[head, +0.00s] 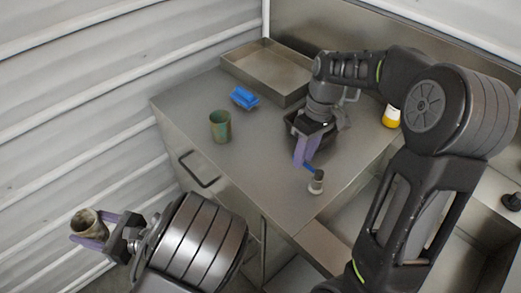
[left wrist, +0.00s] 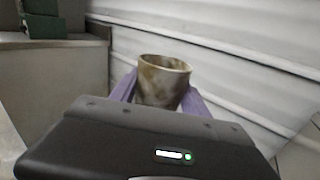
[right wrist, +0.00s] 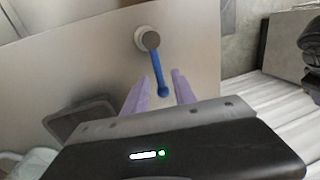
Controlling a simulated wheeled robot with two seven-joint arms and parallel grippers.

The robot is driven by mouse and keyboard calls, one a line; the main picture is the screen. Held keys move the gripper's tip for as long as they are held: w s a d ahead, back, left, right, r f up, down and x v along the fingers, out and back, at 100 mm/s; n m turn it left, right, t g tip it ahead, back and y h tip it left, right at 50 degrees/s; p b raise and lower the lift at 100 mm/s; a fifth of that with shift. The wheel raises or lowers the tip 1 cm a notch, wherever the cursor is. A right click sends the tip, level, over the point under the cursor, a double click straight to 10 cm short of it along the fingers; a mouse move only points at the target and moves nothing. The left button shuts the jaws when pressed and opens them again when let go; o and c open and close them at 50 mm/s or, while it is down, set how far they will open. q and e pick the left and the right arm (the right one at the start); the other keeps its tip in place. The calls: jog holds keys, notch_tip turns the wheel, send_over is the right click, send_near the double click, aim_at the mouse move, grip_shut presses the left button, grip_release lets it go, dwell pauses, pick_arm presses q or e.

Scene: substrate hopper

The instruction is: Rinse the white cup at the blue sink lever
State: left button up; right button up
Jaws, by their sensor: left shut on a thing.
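My left gripper (head: 88,232) is shut on a white cup (head: 84,222) with brown stains, held off to the left of the counter. The cup also shows upright between the purple fingers in the left wrist view (left wrist: 162,82). The blue lever (head: 309,167) stands on a small round metal post (head: 316,186) near the counter's front edge. My right gripper (head: 304,150) is at the lever. In the right wrist view its two fingers (right wrist: 161,88) are apart, with the lever's blue tip (right wrist: 163,90) showing between them; I cannot tell whether they touch it.
A green-brown cup (head: 220,126) and a blue object (head: 244,97) stand on the metal counter (head: 180,105). A shallow metal tray (head: 245,60) lies at the back. A yellow and white container (head: 391,116) is behind my right arm. A corrugated wall (head: 70,90) is at the left.

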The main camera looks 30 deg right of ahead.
grip_shut()
dwell(1.2)
